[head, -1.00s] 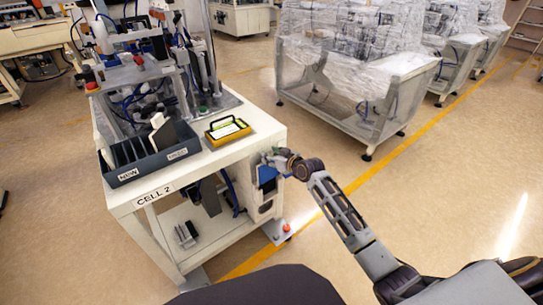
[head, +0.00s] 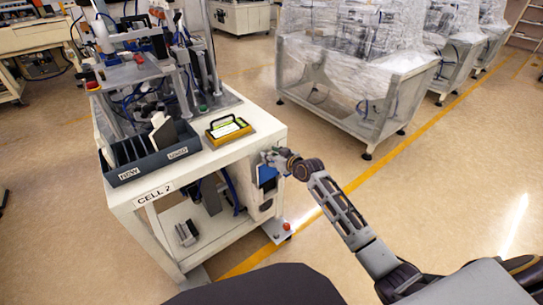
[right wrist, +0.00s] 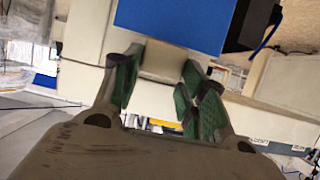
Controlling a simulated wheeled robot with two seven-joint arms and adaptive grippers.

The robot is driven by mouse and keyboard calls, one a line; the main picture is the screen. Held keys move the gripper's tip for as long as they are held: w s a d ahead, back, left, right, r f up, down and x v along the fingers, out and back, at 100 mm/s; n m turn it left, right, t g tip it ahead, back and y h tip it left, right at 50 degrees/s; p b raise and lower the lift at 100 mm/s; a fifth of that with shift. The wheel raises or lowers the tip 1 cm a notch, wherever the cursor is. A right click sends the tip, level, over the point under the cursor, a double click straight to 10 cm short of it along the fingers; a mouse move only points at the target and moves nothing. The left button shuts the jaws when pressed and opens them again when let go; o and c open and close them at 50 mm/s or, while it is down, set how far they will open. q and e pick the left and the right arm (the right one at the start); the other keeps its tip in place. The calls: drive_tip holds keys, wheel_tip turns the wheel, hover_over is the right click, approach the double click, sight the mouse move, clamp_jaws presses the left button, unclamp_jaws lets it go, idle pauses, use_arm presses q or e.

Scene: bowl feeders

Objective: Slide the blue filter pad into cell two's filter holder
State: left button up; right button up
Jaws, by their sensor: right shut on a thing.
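The blue filter pad (head: 267,174) is at the right side of the cell two bench (head: 152,200), upright against a pale box-like unit that looks like the filter holder (head: 263,206). In the right wrist view the pad (right wrist: 170,20) fills the top middle, with a pale tab (right wrist: 163,65) below it. My right gripper (head: 274,158) is at the pad's upper edge. Its green-lined fingers (right wrist: 163,92) are shut on the tab from both sides. I cannot tell how far the pad is inside the holder. My left gripper is not in view.
A red knob (head: 287,227) is on a low plate by the bench. Wrapped machines (head: 340,75) stand behind.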

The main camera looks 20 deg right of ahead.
sight(270, 169)
drive_tip(key=shift+f+b, duration=2.3)
drive_tip(key=shift+f, duration=1.95)
idle(2.0)
